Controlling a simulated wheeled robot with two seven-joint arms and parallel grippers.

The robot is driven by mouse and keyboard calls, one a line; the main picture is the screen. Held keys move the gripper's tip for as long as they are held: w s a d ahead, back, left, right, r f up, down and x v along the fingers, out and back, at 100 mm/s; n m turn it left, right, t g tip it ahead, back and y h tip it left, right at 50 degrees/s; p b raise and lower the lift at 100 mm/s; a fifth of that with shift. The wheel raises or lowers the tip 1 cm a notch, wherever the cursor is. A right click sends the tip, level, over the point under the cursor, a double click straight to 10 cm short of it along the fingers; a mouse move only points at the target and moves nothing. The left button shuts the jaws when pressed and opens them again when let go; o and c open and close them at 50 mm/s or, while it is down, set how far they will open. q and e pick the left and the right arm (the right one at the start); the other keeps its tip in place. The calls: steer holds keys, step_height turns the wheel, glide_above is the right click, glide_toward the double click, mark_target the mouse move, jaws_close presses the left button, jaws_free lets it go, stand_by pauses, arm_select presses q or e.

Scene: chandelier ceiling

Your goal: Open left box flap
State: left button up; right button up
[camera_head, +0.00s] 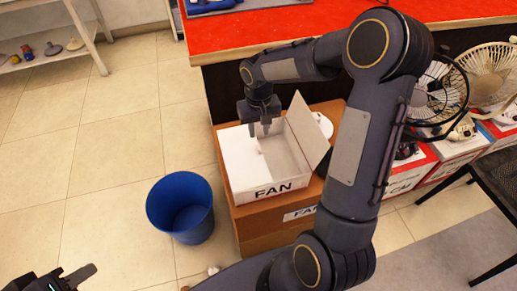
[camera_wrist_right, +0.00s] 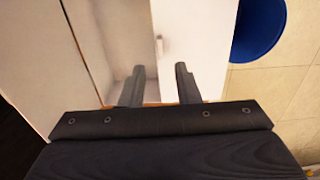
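The white box (camera_head: 275,187) marked FAN sits on a brown cardboard box. Its left flap (camera_head: 237,160) lies flat over the left half of the opening, and its right flap (camera_head: 307,128) stands up, leaning outward. The left flap also shows in the right wrist view (camera_wrist_right: 200,40), beside the open gap. My right gripper (camera_head: 262,130) points down over the opening near the left flap's inner edge. Its fingers (camera_wrist_right: 158,85) are apart with nothing clearly held; contact with the flap cannot be told. My left gripper (camera_head: 75,279) is at the bottom left, partly cut off, far from the box.
The brown box (camera_head: 262,222) stands against a red-topped counter (camera_head: 270,28). A blue bin (camera_head: 181,207) is on the floor to the left. Fans (camera_head: 490,75) on boxes and a dark chair (camera_head: 497,175) are at the right.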

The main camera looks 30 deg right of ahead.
mark_target(243, 153)
step_height(243, 153, down, 8)
steer(key=shift+r+b, duration=0.25)
steer(key=shift+b, duration=0.35)
jaws_close()
